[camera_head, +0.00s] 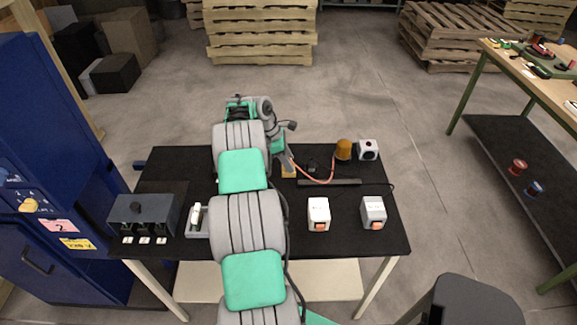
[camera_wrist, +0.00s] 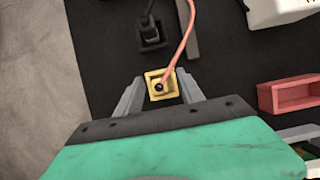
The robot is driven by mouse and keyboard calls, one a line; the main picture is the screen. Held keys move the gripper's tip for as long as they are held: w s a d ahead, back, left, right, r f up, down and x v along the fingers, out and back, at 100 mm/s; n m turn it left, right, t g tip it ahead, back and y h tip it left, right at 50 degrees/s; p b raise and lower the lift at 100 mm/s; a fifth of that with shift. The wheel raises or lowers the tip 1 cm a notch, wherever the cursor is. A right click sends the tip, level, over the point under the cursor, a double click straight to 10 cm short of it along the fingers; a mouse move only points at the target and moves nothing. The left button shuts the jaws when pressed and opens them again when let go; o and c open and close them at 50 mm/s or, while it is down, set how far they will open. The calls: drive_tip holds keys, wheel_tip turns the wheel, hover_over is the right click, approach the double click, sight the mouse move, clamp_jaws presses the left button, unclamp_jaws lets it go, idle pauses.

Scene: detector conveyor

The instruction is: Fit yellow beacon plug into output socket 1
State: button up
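The yellow plug (camera_head: 288,170) is by the far edge of the black table, partly hidden by my gripper (camera_head: 283,165) in the head view. In the wrist view the square yellow plug (camera_wrist: 153,93) lies between the two fingertips of my gripper (camera_wrist: 159,88). The fingers are apart, with narrow gaps seen beside the plug. A salmon cable (camera_head: 332,171) runs from it to the amber beacon (camera_head: 343,149). The dark socket box (camera_head: 133,205) stands at the table's left, with several openings and small white labels in front. The label numbers are too small to read.
A black plug (camera_wrist: 150,36) and dark bar (camera_head: 328,182) lie near the yellow plug. A white switch box (camera_head: 318,203) and grey switch box (camera_head: 373,205) stand at right. A red open tray (camera_wrist: 290,108) shows in the wrist view. A blue cabinet (camera_head: 50,150) borders the table's left.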

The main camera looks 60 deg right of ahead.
clamp_jaws()
drive_tip(key=shift+r, duration=0.15)
idle(0.5)
